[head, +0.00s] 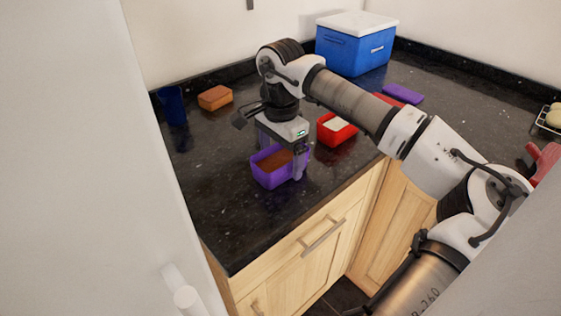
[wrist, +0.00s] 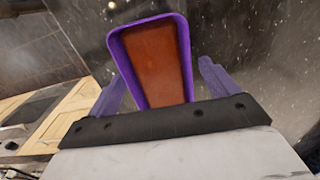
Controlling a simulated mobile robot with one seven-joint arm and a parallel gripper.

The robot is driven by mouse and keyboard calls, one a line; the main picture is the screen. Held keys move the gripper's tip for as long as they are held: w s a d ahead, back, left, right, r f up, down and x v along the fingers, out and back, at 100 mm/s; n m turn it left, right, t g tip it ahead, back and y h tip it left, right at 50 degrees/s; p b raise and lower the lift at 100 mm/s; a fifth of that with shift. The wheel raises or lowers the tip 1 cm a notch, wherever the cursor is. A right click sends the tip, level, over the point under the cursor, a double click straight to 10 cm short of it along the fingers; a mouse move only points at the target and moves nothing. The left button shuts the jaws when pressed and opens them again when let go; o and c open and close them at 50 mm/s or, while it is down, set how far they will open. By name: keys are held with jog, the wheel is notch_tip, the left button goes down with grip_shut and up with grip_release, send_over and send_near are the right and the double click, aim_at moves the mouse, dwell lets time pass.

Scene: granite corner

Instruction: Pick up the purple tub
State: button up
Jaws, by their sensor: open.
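The purple tub (head: 266,178) stands upright on the dark granite counter near its front edge. It holds something flat and brown-orange. It also shows in the wrist view (wrist: 121,62), where its near end reaches between my fingers. My gripper (head: 281,164) points down over the tub, with one finger on either side of it. In the wrist view my gripper (wrist: 158,88) is open, with a gap between each finger and the tub's walls. Whether a finger touches the tub is not clear.
A red tub (head: 325,134) with pale contents stands just right of my gripper. A purple lid (head: 403,93), a blue cooler (head: 350,52), an orange block (head: 215,97) and a blue cup (head: 173,106) are farther back. The counter left of the tub is clear.

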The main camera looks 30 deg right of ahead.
jog(key=shift+f, duration=1.05)
jog(key=c, duration=1.2)
jog(key=shift+c, duration=0.2)
notch_tip(320, 180, up, 20)
jog(key=p, duration=1.2)
